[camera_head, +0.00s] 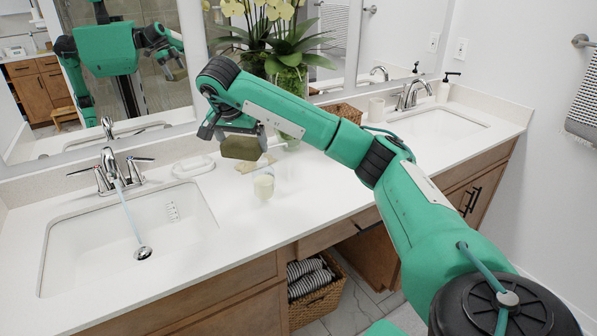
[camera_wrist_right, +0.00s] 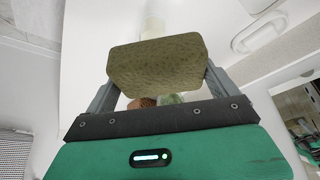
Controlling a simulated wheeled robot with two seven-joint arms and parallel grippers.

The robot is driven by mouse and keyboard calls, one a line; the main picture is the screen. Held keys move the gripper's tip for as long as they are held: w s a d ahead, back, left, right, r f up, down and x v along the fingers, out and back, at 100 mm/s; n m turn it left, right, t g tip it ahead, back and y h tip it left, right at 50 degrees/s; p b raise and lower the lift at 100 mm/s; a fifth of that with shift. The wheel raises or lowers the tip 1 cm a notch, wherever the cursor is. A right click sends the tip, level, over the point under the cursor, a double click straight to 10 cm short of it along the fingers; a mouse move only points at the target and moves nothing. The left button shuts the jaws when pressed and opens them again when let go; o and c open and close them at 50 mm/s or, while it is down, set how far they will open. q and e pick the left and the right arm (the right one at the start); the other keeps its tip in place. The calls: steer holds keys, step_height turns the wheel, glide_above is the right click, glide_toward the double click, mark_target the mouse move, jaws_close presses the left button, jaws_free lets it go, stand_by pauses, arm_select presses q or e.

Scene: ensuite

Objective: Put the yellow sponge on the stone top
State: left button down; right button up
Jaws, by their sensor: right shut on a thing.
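The yellow sponge (camera_head: 243,147), a dull olive-yellow block, is held in my right gripper (camera_head: 235,130) above the white stone top (camera_head: 245,225). In the right wrist view the sponge (camera_wrist_right: 158,66) lies across between the two grey fingers of the right gripper (camera_wrist_right: 157,75), which is shut on it. The sponge appears apart from the counter, but its exact height is hard to tell. My left gripper is not directly in view.
A clear cup with pale contents (camera_head: 264,185) and a flat tan item (camera_head: 252,165) stand below the sponge. A white soap dish (camera_head: 193,167) is left of them, beside a sink (camera_head: 125,235). A glass vase with orchids (camera_head: 290,95) stands behind. The front counter is clear.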

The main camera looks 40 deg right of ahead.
step_height(320, 180, down, 19)
steer(key=shift+r+p, duration=0.1)
steer(key=shift+p, duration=1)
steer(key=shift+f, duration=0.25)
arm_select(q)
steer(key=s, duration=0.2)
steer(key=shift+s+a+r, duration=0.15)
steer(key=shift+s+a, duration=0.05)
steer(key=shift+s, duration=0.2)
arm_select(e)
steer(key=o, duration=0.5)
steer(key=shift+f, duration=0.1)
arm_select(q)
steer(key=shift+w+d, duration=0.15)
steer(key=shift+w, duration=0.15)
arm_select(e)
steer(key=shift+o, duration=0.6)
arm_select(q)
steer(key=shift+r, duration=0.1)
